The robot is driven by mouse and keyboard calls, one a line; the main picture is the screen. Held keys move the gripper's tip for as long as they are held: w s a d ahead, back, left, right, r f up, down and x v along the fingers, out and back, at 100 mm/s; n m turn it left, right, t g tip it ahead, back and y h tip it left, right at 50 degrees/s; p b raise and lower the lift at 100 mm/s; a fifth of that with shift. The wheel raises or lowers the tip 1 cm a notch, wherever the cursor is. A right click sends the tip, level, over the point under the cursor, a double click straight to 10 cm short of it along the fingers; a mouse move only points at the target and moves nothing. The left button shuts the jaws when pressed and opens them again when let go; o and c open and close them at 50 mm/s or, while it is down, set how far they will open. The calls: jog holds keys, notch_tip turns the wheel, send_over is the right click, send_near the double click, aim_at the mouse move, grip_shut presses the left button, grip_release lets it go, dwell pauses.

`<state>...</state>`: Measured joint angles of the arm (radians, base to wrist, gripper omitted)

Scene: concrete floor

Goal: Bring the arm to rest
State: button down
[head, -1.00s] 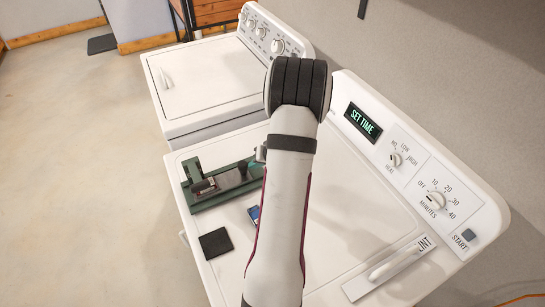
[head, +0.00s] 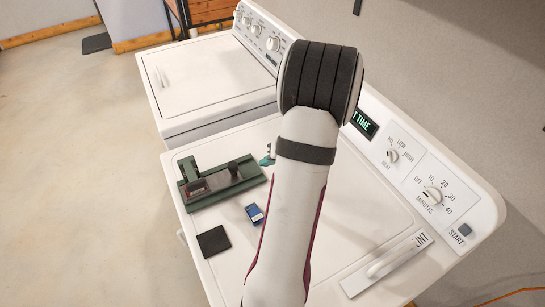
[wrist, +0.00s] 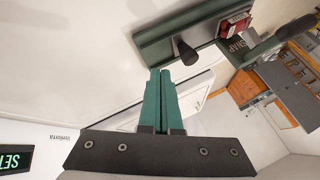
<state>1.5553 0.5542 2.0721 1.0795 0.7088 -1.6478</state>
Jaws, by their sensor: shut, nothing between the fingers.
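My arm rises across the middle of the head view, over the dryer top (head: 370,215). In the wrist view my gripper (wrist: 160,72) has its two green fingers pressed together with nothing between them. In the head view only a small teal bit of the gripper (head: 267,158) shows left of the arm; the rest is hidden behind it. The fingers are apart from the green device (head: 225,184), which lies on the dryer's left part and has a dark knob and a reddish block. The device also shows at the top of the wrist view (wrist: 190,32).
A small phone-like blue object (head: 254,214) and a dark square pad (head: 214,241) lie on the dryer near the device. The dryer's control panel (head: 415,175) stands along the right. A washer (head: 215,75) stands behind. The dryer top's right part looks clear.

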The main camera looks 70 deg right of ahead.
jog(key=v, duration=0.5)
jog(key=w+a+r+n+g+y, duration=0.1)
jog(key=w+a+r+n+y, duration=0.2)
jog(key=w+a, duration=0.7)
jog(key=w+a+r+n+y, duration=0.25)
jog(key=w+a+r, duration=0.2)
jog(key=a, duration=0.85)
jog(key=s+a+r+n+g+y, duration=0.1)
jog(key=s+a+g, duration=0.1)
jog(key=a, duration=0.5)
jog(key=s+a+n+g, duration=0.1)
jog(key=s+a+g, duration=0.1)
jog(key=a, duration=0.6)
jog(key=s+a+g+h, duration=0.1)
jog(key=s+a+g, duration=0.1)
jog(key=s+a, duration=0.2)
jog(key=s, duration=0.3)
jog(key=shift+s+a+n+h, duration=0.2)
jog(key=shift+s+n+h, duration=0.15)
jog(key=shift+s, duration=0.05)
